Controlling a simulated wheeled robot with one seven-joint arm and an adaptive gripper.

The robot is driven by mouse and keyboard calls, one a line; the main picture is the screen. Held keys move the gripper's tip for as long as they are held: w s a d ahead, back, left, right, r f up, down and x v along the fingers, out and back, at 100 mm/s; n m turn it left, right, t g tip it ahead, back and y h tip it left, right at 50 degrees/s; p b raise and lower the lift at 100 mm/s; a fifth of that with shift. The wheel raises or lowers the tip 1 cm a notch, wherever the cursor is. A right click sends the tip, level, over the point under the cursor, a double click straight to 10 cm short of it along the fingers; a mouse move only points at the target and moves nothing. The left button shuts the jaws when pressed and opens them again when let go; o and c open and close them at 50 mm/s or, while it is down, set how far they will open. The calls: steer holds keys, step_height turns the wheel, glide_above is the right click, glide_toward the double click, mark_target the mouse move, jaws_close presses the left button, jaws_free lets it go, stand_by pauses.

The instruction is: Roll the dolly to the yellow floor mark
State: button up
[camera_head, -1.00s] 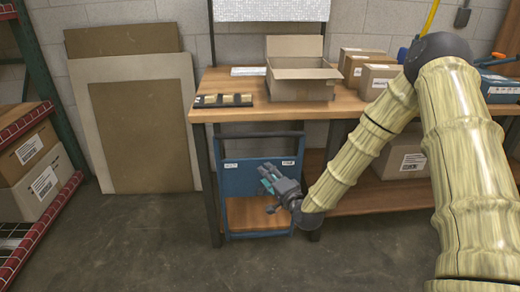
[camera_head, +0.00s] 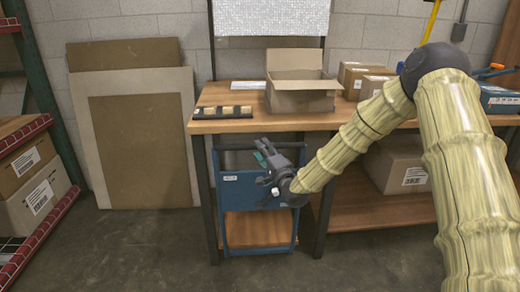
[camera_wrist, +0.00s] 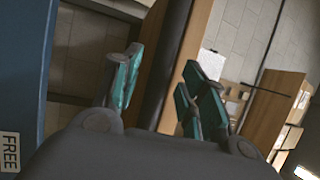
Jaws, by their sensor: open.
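The dolly (camera_head: 240,190) is a blue frame with a front panel, a top rail and a wooden deck. It stands upright at the left end of the workbench, in front of the bench's lower space. My gripper (camera_head: 263,175) is open and empty, in front of the right part of the dolly's panel, covering some of it. In the wrist view the open fingers (camera_wrist: 160,85) have teal pads, and a blue surface of the dolly (camera_wrist: 22,70) with a FREE label lies to their left. Contact cannot be told. No yellow floor mark shows.
The workbench (camera_head: 300,122) carries an open carton (camera_head: 300,101), a black tray (camera_head: 222,112) and closed boxes. Flat boards (camera_head: 140,140) lean on the wall at left. A shelf rack (camera_head: 50,215) stands at far left. The concrete floor (camera_head: 160,250) in front is clear.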

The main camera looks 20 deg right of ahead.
steer(key=shift+x, duration=1.15)
jaws_close()
